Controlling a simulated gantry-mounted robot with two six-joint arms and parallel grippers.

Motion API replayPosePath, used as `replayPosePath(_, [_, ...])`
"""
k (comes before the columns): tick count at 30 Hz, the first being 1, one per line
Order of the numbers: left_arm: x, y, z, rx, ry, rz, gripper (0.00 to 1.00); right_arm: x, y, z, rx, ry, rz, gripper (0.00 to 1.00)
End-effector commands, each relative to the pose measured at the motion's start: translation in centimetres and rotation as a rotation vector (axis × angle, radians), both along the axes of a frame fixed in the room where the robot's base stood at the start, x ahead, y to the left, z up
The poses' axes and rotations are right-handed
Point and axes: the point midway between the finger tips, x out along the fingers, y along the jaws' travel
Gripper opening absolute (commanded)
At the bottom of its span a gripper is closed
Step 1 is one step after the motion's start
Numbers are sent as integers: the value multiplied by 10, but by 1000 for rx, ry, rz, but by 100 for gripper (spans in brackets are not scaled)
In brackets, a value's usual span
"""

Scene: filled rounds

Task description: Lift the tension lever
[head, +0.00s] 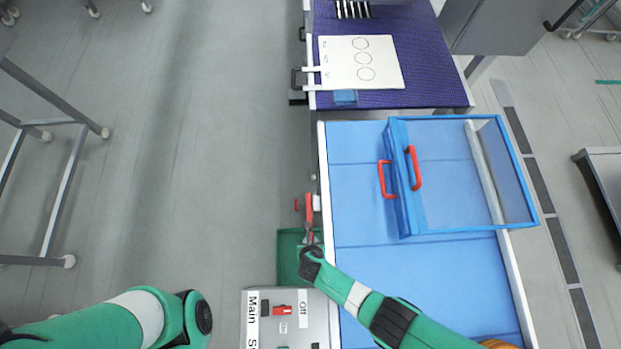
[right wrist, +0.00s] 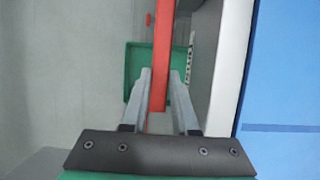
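The tension lever is a long red bar (head: 309,208) by the near-left edge of the blue table in the head view. In the right wrist view the red lever (right wrist: 162,60) runs down from the top edge and ends between the fingers. My right gripper (head: 308,240) is at the lever's lower end in the head view. In the right wrist view my right gripper's fingers (right wrist: 161,85) stand on both sides of the lever, close against it, and look shut on it. My left arm shows at the lower left; its gripper is out of view.
A blue-topped table (head: 360,220) carries a blue frame with red handles (head: 415,168). A grey control box (head: 290,315) with a red switch is at the bottom. A green tray (head: 288,255) lies under the lever. Open grey floor (head: 190,150) is on the left.

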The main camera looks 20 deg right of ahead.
Motion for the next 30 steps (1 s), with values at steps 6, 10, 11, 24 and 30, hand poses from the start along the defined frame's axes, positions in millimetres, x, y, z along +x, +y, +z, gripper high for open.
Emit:
replayPosePath(6, [0, 0, 0, 0, 0, 0, 55, 0, 0, 0, 0, 0, 0, 0])
replayPosePath(10, [0, 0, 0, 0, 0, 0, 55, 0, 0, 0, 0, 0, 0, 0])
replayPosePath(11, [0, 0, 0, 0, 0, 0, 55, 0, 0, 0, 0, 0, 0, 0])
replayPosePath(24, [0, 0, 0, 0, 0, 0, 55, 0, 0, 0, 0, 0, 0, 0])
replayPosePath(30, [0, 0, 0, 0, 0, 0, 55, 0, 0, 0, 0, 0, 0, 0])
